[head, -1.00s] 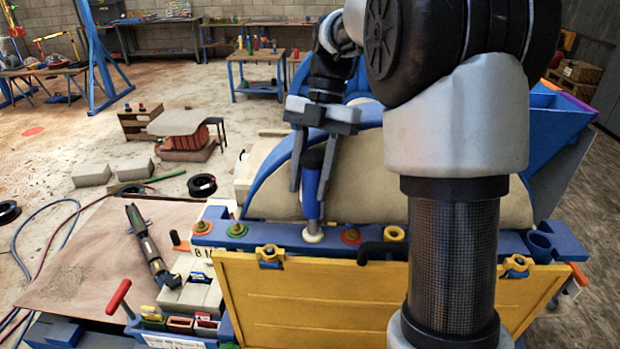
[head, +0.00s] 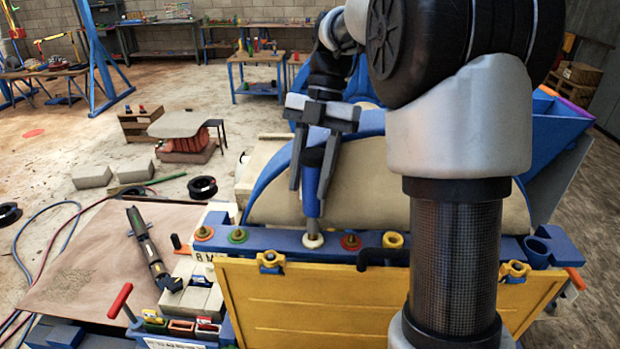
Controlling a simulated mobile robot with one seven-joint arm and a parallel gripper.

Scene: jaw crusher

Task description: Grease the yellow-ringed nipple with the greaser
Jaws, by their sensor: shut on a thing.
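My gripper (head: 312,188) is shut on the greaser (head: 312,178), a blue cylinder with a dark top and a metal nozzle. It holds the greaser nearly upright over the blue rail (head: 275,239). The nozzle points down onto a cream or pale ring (head: 313,241) and seems to touch it; any nipple inside is hidden.
A yellow panel (head: 310,307) hangs below the rail. The curved guard (head: 360,185) stands close behind the greaser. A black hooked handle (head: 380,254) juts out near the yellow ring. A red-handled tool (head: 121,300) and small bins (head: 181,327) are at lower left.

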